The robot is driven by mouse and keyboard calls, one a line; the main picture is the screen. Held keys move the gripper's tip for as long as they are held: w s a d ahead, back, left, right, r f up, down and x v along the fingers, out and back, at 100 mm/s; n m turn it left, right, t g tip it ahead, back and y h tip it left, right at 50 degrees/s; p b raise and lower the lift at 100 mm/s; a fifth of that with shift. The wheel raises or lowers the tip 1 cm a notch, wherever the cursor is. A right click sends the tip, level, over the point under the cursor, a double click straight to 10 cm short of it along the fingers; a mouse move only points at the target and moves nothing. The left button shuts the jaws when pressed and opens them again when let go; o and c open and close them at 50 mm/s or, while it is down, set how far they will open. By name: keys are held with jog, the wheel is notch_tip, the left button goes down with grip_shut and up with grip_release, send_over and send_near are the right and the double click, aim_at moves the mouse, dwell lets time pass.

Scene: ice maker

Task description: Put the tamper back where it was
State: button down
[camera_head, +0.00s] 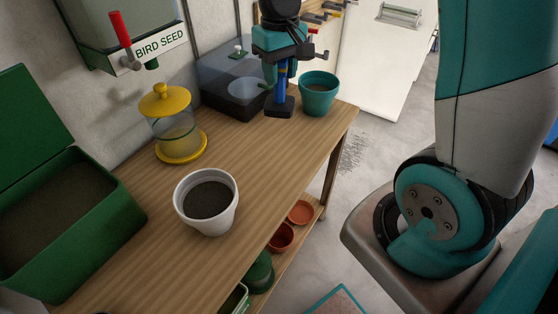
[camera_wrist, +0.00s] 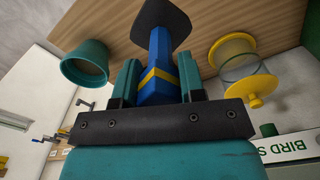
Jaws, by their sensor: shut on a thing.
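The tamper (camera_head: 281,88) has a blue handle with a yellow band and a flat dark square foot. My gripper (camera_head: 282,60) is shut on its handle and holds it upright, foot down, at the far end of the wooden table (camera_head: 160,225). The foot is left of a teal pot (camera_head: 318,92) and right of a dark box (camera_head: 222,92) with a round opening. I cannot tell if the foot touches the table. In the wrist view the tamper (camera_wrist: 160,45) sits between the two teal fingers, and its foot points away from my gripper.
A white pot of dark soil (camera_head: 207,202) stands mid-table. A yellow-lidded glass jar (camera_head: 174,127) is behind it, below the bird seed dispenser (camera_head: 135,40). An open green bin (camera_head: 75,230) is at left. Terracotta dishes (camera_head: 300,212) lie on the lower shelf.

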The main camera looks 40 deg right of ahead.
aim_at(273, 108)
notch_tip(273, 108, down, 19)
jog(key=p, duration=0.1)
jog(key=shift+f, duration=0.15)
jog(key=shift+f, duration=0.1)
jog(key=c, duration=0.7)
grip_release()
notch_tip(273, 108, up, 12)
jog(key=shift+f+b, duration=0.15)
jog(key=shift+b, duration=0.35)
jog(key=a+r, duration=0.1)
jog(key=s+a+r, duration=0.1)
jog(key=shift+s+a+r+n+y, duration=0.1)
jog(key=shift+a+r+n+y, duration=0.15)
jog(key=shift+r+n+y, duration=0.1)
jog(key=s+a+r+n+y, duration=0.1)
jog(key=s+a+r+n, duration=0.2)
jog(key=s, duration=0.7)
jog(key=s+a+r+n+y, duration=0.2)
jog(key=s+a+r+n, duration=0.1)
jog(key=s+a+r, duration=0.5)
jog(key=s+a, duration=0.1)
jog(key=a, duration=0.2)
jog(key=shift+s+a, duration=0.2)
jog(key=shift+s, duration=0.2)
